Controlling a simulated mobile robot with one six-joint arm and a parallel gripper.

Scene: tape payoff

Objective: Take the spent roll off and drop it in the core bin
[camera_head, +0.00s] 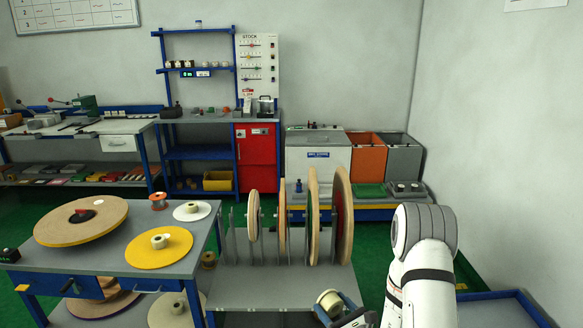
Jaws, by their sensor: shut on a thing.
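My gripper (345,314) is at the bottom edge, right of centre, in front of the rack of upright reels. It is shut on a small cream roll (329,301), which is tilted and held clear of the table. The lower part of the gripper is cut off by the frame. On the table at left, a yellow disc (150,254) carries a pale core at its middle. A white disc (185,212) with a small hub lies behind it. No bin is clearly marked as the core bin; a blue-rimmed tray or bin (490,296) shows partly at the lower right.
A large brown reel (60,228) and an orange spool (158,201) are on the left table (100,262). A rack (245,288) holds several upright reels. An orange bin (366,158) and a grey bin (400,160) stand at the back. Green floor is open between.

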